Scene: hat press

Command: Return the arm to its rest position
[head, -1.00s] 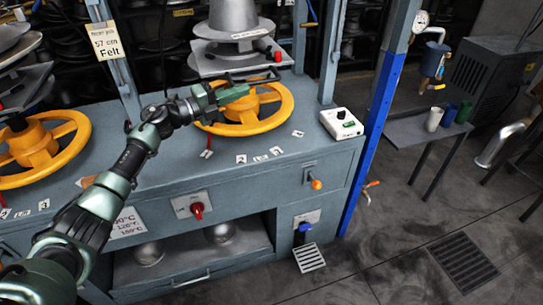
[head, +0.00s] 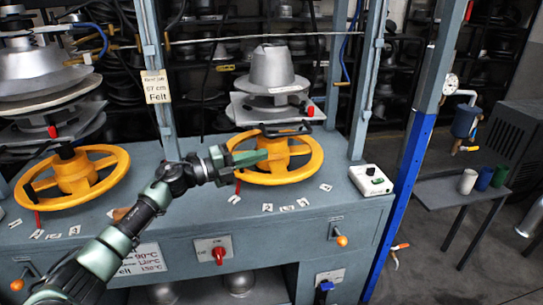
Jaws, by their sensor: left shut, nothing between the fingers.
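My left arm comes in from the lower left of the head view and reaches over the grey press bench (head: 300,222). My left gripper (head: 262,155) is shut with nothing in it. Its green fingers lie in front of the hub of the right yellow handwheel (head: 308,167); I cannot tell whether they touch it. Above that wheel stands a silver hat mould (head: 270,68) on a plate. My right gripper is not in view.
A second yellow handwheel (head: 75,178) is at the left. A white control box (head: 371,180) sits at the bench's right end beside a blue post (head: 403,195). A side table (head: 437,193) with several cups stands farther right. Number cards lie along the bench.

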